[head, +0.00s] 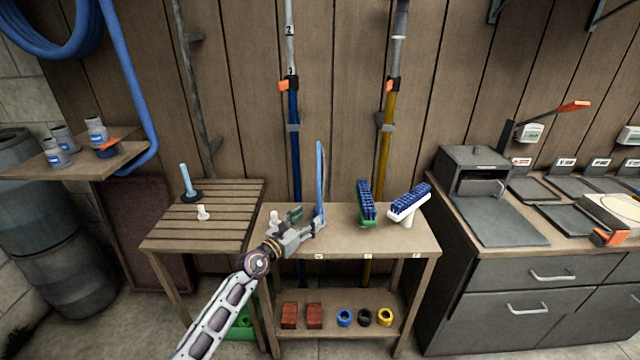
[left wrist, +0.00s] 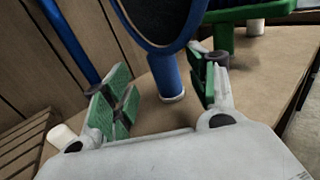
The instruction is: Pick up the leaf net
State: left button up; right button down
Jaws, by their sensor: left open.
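The leaf net (head: 320,180) stands upright on the small wooden table, seen nearly edge-on in the head view as a thin blue frame. In the left wrist view its blue rim with dark mesh (left wrist: 160,22) rises above a short blue stem (left wrist: 168,80) with a pale lower end by the tabletop. My left gripper (head: 306,222) is at the net's lower part. Its green-padded fingers (left wrist: 160,82) are open, with the stem showing between them. Whether either pad touches the stem I cannot tell. My right gripper is not in view.
On the same table (head: 430,243), a green-backed brush (head: 366,203) and a white-backed brush (head: 408,203) stand right of the net. A small white piece (head: 274,216) is left of it. Blue (head: 293,140) and yellow (head: 385,140) poles hang behind. A slatted table (head: 230,205) adjoins left.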

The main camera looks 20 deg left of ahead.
aim_at(315, 215)
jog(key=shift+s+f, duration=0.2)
pick_arm(q)
jog(key=shift+w+d+f, duration=0.15)
jog(key=shift+w+d, duration=0.1)
jog(key=shift+w, duration=0.15)
jog(key=shift+w+d+f+b, duration=0.2)
jog(key=shift+w+b, duration=0.15)
jog(key=shift+w, duration=0.15)
jog(key=shift+w+d+f+b, duration=0.1)
jog(key=shift+w+d+b, duration=0.15)
jog(key=shift+w, duration=0.2)
jog(key=shift+x, duration=1.1)
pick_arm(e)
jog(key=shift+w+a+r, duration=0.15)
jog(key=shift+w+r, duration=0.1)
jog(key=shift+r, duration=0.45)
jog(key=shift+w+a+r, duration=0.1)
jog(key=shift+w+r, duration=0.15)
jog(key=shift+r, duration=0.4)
pick_arm(q)
jog(key=shift+a, duration=0.1)
jog(key=c, duration=1.1)
jog(key=shift+c, duration=0.6)
jog(key=shift+r, duration=0.15)
